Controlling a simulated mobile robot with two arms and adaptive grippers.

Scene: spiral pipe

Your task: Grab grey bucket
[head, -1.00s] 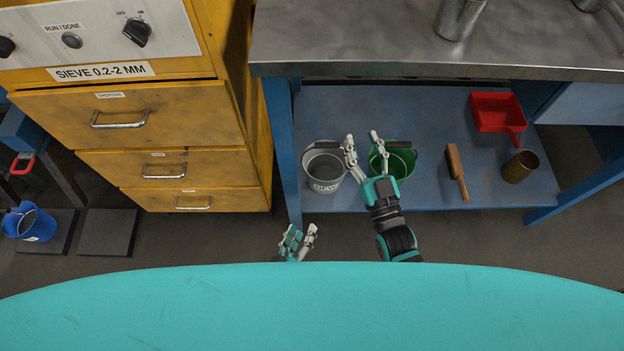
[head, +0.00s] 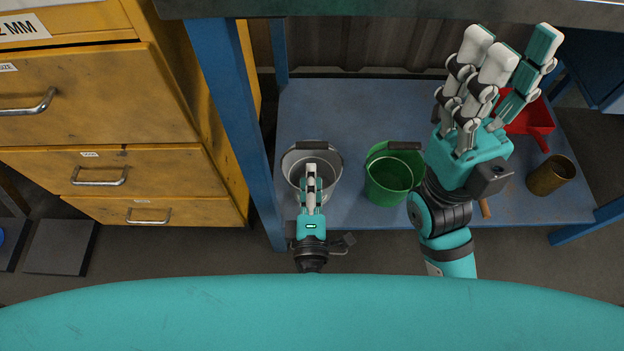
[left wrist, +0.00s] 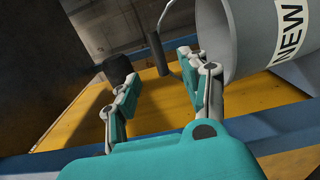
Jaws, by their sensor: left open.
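The grey bucket (head: 331,172) stands on the blue lower shelf, left of the green bucket. Its handle has a dark grip (head: 312,145) at the far side of the rim. My left gripper (head: 311,170) overlaps the bucket in the head view and hides part of it. In the left wrist view the bucket's side (left wrist: 240,45), with a "NEW" label, is at the right. The handle grip (left wrist: 157,52) shows beyond the gap between the open left fingers (left wrist: 152,66), with no clear contact. My right gripper (head: 514,55) is raised, open and empty, over the shelf's right part.
The green bucket (head: 390,182) stands close to the right. A red dustpan (head: 537,125) and a brown cup (head: 549,176) are further right. A blue table leg (head: 240,120) and yellow drawers (head: 110,120) bound the left. The metal tabletop (head: 390,9) overhangs the shelf.

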